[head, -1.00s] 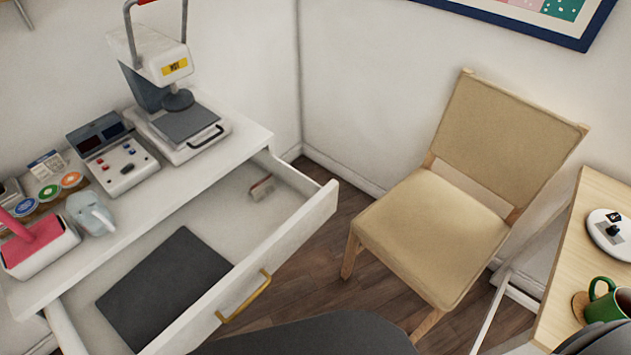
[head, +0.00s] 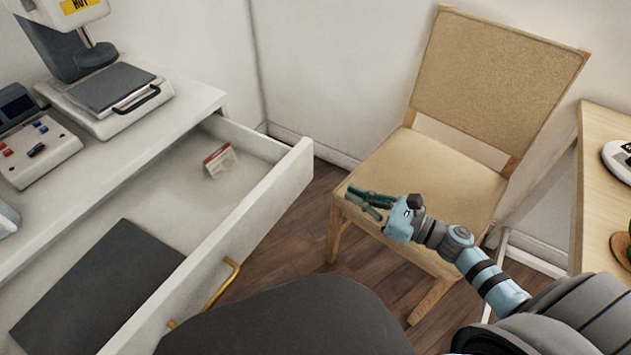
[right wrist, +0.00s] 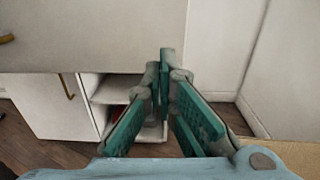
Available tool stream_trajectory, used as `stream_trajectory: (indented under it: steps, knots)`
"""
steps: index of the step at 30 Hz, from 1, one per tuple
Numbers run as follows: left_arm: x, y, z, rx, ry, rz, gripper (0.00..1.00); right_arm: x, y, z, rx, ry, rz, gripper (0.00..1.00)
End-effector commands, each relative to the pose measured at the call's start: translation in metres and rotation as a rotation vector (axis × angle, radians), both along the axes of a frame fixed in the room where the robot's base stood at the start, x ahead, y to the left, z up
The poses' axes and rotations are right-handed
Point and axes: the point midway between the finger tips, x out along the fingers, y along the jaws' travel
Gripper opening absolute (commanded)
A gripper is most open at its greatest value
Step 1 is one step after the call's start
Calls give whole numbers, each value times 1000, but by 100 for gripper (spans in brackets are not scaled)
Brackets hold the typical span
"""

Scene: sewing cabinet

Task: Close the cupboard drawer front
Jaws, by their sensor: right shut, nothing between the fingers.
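The white drawer front (head: 262,222) with its gold handle (head: 228,280) stands pulled out from the white cupboard in the head view. The open drawer shows a dark flat sheet (head: 95,290) and a small red-and-white item (head: 219,161) inside. My right gripper (head: 362,199) is shut and empty, to the right of the drawer front and apart from it, in front of the chair seat in the picture. In the right wrist view its teal fingers (right wrist: 163,75) meet before a broad white panel (right wrist: 85,38), apparently the drawer front. My left gripper is out of view.
A beige chair (head: 440,190) stands right of the drawer. A wooden table (head: 592,200) is at the right edge. A heat press (head: 105,95) and a control box (head: 40,150) stand on the cupboard top. Below the panel, the wrist view shows an open shelf (right wrist: 118,90).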

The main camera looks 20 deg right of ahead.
Motion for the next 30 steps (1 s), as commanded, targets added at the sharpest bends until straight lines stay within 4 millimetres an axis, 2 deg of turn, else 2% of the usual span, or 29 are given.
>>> stream_trajectory:
  steps: [9,15,19,30]
  knots:
    - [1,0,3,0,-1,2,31,57,41,2,8,1,-4,0]
    - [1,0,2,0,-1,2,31,81,58,1,7,2,-5,0]
    - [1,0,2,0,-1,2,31,87,63,1,6,3,-5,0]
    - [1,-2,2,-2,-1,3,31,88,63,0,6,3,-6,0]
